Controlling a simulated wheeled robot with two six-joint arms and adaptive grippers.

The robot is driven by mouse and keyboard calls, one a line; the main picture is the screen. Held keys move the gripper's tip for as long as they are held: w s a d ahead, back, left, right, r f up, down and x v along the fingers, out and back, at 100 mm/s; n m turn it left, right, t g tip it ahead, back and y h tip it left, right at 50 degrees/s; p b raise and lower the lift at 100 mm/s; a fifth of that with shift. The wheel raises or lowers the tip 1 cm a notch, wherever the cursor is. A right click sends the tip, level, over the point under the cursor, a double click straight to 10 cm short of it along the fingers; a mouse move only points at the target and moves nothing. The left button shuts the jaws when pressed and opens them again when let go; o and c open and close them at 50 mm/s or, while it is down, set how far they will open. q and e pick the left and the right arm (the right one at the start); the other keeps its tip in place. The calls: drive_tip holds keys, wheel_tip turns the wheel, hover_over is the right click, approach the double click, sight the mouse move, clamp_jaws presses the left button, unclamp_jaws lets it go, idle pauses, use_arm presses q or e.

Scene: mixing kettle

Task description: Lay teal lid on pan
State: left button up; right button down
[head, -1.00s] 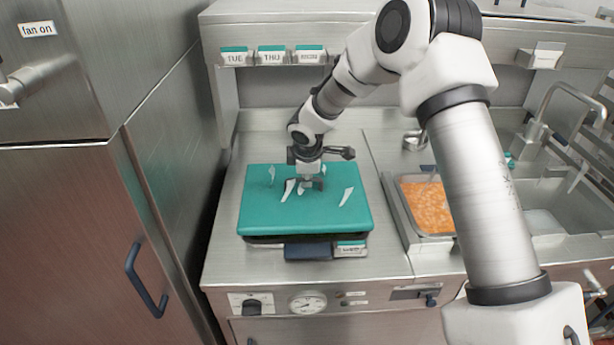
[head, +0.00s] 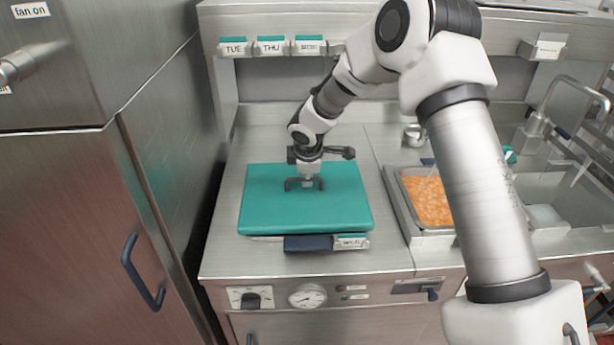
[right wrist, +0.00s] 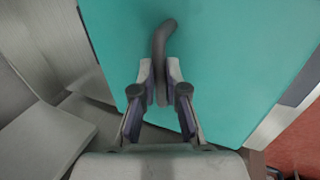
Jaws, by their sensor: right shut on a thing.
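The teal lid (head: 270,210) is a flat rectangular slab over the pan (head: 307,243) on the left counter. It looks level and covers the pan almost fully; only the pan's dark blue front handle and a thin strip of edge show. I cannot tell whether lid and pan touch all round. My right gripper (head: 306,179) comes down from above and is shut on the lid's dark handle (head: 290,184). In the right wrist view the jaws (right wrist: 160,88) pinch the curved handle (right wrist: 163,38) over the teal surface (right wrist: 225,55). My left gripper is out of view.
A tray of orange food (head: 427,200) sits to the right, beside the sink (head: 575,205). A labelled tag (head: 351,241) is at the pan's front. A shelf with day tags (head: 271,45) runs behind. A steel cabinet (head: 60,230) stands left. Bare counter (head: 300,265) lies in front.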

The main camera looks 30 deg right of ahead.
drive_tip(key=shift+f, duration=0.1)
drive_tip(key=c, duration=0.6)
unclamp_jaws()
drive_tip(key=shift+c, duration=0.2)
drive_tip(key=p+v, duration=0.3)
drive_tip(key=v, duration=0.4)
idle(0.6)
